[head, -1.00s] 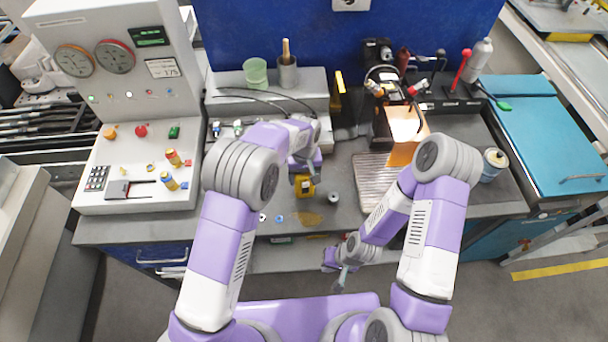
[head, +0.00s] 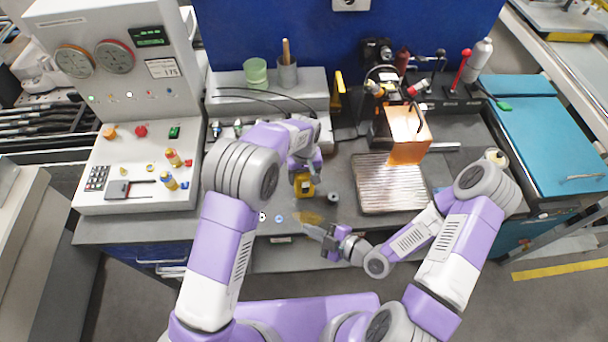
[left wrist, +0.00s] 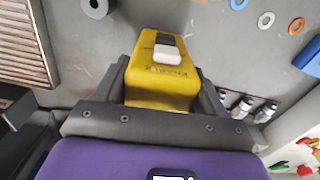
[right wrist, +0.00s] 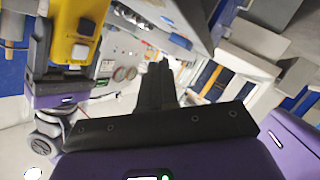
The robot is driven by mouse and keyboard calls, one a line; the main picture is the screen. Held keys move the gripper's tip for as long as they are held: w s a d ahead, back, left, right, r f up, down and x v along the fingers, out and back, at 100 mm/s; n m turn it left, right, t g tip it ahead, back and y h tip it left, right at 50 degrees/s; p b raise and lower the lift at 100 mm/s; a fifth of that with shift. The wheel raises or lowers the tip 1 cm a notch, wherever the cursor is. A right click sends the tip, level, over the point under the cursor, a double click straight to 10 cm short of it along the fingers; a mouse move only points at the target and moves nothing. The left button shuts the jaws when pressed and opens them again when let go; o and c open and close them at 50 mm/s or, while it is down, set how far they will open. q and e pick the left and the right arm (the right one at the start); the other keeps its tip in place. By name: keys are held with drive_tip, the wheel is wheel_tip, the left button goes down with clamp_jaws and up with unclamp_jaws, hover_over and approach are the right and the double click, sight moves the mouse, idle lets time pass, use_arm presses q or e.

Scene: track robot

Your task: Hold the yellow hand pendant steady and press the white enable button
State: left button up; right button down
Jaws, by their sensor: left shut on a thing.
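The yellow hand pendant (head: 304,187) is between the fingers of my left gripper (head: 303,173), over the grey bench near its front. In the left wrist view the pendant (left wrist: 160,90) has a finger on each side, and the white enable button (left wrist: 167,54) faces the camera, uncovered, with a dark part beyond it. My right gripper (head: 314,231) is near the bench's front edge, in front of the pendant and apart from it. In the right wrist view its fingers (right wrist: 158,82) are together and empty; the pendant (right wrist: 68,22) shows at upper left.
A ribbed metal tray (head: 388,205) lies right of the pendant. A control panel (head: 130,205) stands at left. An orange-lit box (head: 407,135) stands behind the tray.

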drive_tip(key=w+r+n+t+y, duration=0.1)
drive_tip(key=w+r+t, duration=0.1)
drive_tip(key=w, duration=0.6)
drive_tip(key=shift+w+d+r, duration=0.2)
drive_tip(key=shift+d+r, duration=0.15)
drive_tip(key=shift+r, duration=0.2)
drive_tip(key=shift+w, duration=0.1)
idle(1.8)
drive_tip(key=shift+w, duration=0.35)
drive_tip(key=shift+w, duration=0.45)
idle(0.6)
drive_tip(key=shift+s, duration=0.95)
